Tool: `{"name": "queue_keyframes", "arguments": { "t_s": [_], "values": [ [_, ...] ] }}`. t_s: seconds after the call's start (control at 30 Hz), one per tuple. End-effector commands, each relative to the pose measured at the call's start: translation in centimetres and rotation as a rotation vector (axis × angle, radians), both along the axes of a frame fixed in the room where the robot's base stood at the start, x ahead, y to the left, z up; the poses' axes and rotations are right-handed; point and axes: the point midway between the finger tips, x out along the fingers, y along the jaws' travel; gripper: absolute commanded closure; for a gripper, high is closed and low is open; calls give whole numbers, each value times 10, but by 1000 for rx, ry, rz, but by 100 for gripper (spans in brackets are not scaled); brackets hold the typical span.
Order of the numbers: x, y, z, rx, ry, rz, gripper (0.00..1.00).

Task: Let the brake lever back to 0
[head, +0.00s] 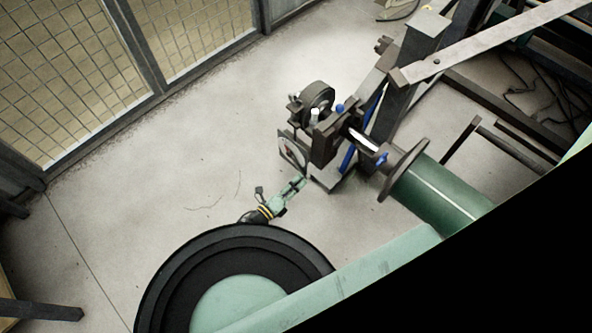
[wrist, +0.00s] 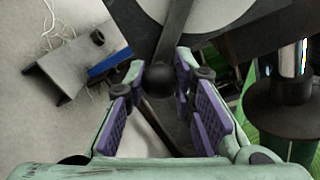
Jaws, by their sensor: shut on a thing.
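The brake lever (wrist: 174,35) is a dark bar with a round black knob (wrist: 160,80) at its end, in the wrist view. It runs up from the knob across a pale, dark-edged dial plate (wrist: 222,14). My gripper (wrist: 160,82) has its purple-padded fingers on both sides of the knob and is shut on it. In the head view my green gripper (head: 298,183) reaches up to the lower edge of the dial plate (head: 291,152) on the roll stand. The lever is too small there to make out, and no scale marks or 0 can be read.
The roll stand (head: 325,140) has blue-handled parts and a shaft to a green roll (head: 440,192). In the wrist view a grey bracket (wrist: 75,65) lies left and a dark flanged part (wrist: 285,105) right. A mesh fence (head: 70,75) stands left; the floor between is clear.

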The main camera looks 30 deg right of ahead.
Motion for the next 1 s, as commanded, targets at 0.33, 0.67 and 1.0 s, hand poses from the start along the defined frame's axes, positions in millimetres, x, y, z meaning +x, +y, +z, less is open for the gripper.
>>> {"name": "queue_keyframes", "arguments": {
  "t_s": [0.33,0.67,1.0],
  "values": [
    [-2,-1,0,-3,0,-4,58],
    [-1,0,0,-2,-1,-2,56],
    [-18,49,0,-1,1,4,56]
  ]
}}
